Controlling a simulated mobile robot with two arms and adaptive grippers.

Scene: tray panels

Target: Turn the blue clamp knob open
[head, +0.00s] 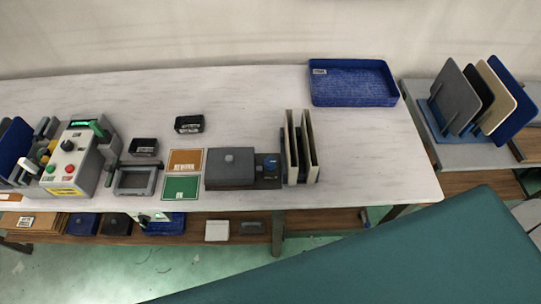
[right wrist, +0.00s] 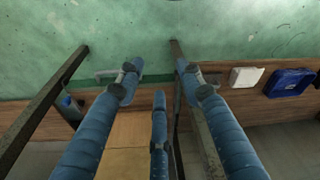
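The blue clamp knob (head: 271,161) is a small round blue part on a dark plate, right of a grey block (head: 230,168) near the front of the white table. Which way it is turned is too small to tell. My right gripper (right wrist: 160,82) shows only in the right wrist view. Its three blue fingers are spread apart with nothing between them, over the green floor and a wooden shelf, away from the knob. My left gripper is in neither view.
Upright panels (head: 301,147) stand close right of the knob. A blue tray (head: 352,84) lies at the back right of the table (head: 240,105). A control box (head: 72,160) stands at the left. A large teal surface (head: 380,262) fills the lower right foreground.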

